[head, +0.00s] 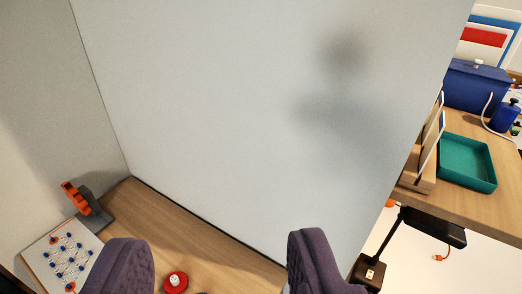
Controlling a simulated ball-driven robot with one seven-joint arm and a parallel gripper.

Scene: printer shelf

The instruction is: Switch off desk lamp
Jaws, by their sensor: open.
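My gripper (222,258) shows at the bottom of the head view as two purple ridged fingers, wide apart with nothing between their tips. No desk lamp can be identified with certainty. A black jointed object (435,227) at the lower right has a slim arm leading down to a small box (369,272) with a light top face and a dark mark; it may be a lamp, but I cannot tell. It is to the right of my gripper. A red round piece with a white knob (175,282) lies on the wooden surface, seen between the fingers.
A large pale panel (240,110) fills the middle. A grey-and-orange object (82,203) and a white board with blue and orange dots (62,255) are at the left. A teal tray (467,165), a blue box (475,85) and a blue bottle (505,115) stand at the right.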

